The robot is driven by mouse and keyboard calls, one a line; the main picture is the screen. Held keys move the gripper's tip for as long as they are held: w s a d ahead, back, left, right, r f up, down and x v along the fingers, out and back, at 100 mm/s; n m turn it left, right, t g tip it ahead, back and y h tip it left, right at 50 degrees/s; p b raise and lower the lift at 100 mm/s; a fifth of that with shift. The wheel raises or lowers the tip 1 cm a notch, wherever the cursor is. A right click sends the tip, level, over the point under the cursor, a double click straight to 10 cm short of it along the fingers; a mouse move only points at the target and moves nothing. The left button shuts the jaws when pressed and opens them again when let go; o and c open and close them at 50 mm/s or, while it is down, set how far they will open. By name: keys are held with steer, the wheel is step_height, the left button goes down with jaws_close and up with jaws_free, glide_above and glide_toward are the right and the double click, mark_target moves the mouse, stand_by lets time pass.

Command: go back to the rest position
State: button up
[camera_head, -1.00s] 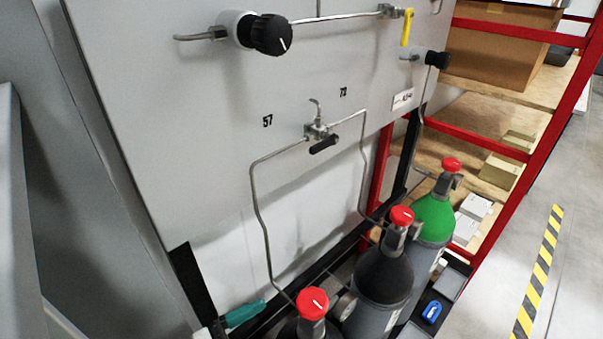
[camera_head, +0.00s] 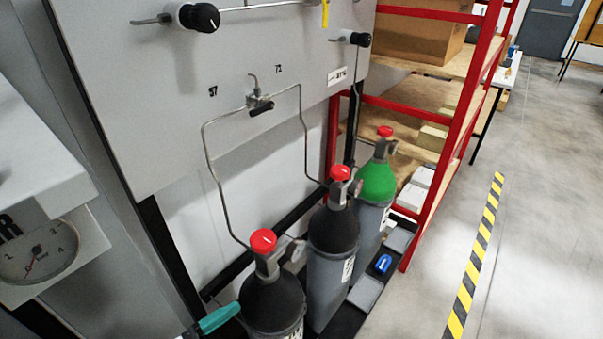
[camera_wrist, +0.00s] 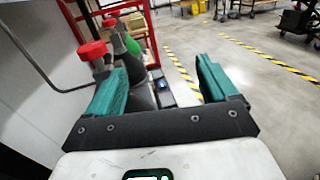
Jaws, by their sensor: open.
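My gripper (camera_wrist: 160,64) is open and empty in the wrist view, its two teal fingers standing apart. In the head view only a teal fingertip (camera_head: 220,317) shows at the bottom edge, left of the nearest gas cylinder (camera_head: 272,302). The rest of the gripper is out of that view. The cylinders appear ahead of the gripper in the wrist view, mostly on the left and partly behind the left finger. No object is between the fingers.
A dark cylinder (camera_head: 334,232) and a green-topped cylinder (camera_head: 377,182) stand behind the nearest one. A grey panel (camera_head: 160,100) carries valves and pipes. A gauge (camera_head: 40,255) is at left. A red-framed shelf (camera_head: 455,130) stands behind. Floor right of the striped tape (camera_head: 475,260) is clear.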

steer(key=s+d+f+m+g+y, duration=0.2)
steer(key=d+f+m+g, duration=0.25)
steer(key=d, duration=0.55)
steer(key=s+d+f+m+g+y, duration=0.25)
steer(key=d+f+m, duration=0.3)
steer(key=d, duration=0.45)
steer(key=s+d+f+m+g+y, duration=0.15)
steer(key=d+f+m+g, duration=0.35)
steer(key=d, duration=0.5)
steer(key=s+d+r+m+t+y, duration=0.1)
steer(key=s+d+m+y, duration=0.6)
steer(key=s+m, duration=0.4)
steer(key=shift+s+d+y, duration=0.3)
steer(key=shift+s+d, duration=0.25)
steer(key=shift+s, duration=0.7)
steer(key=shift+c, duration=0.4)
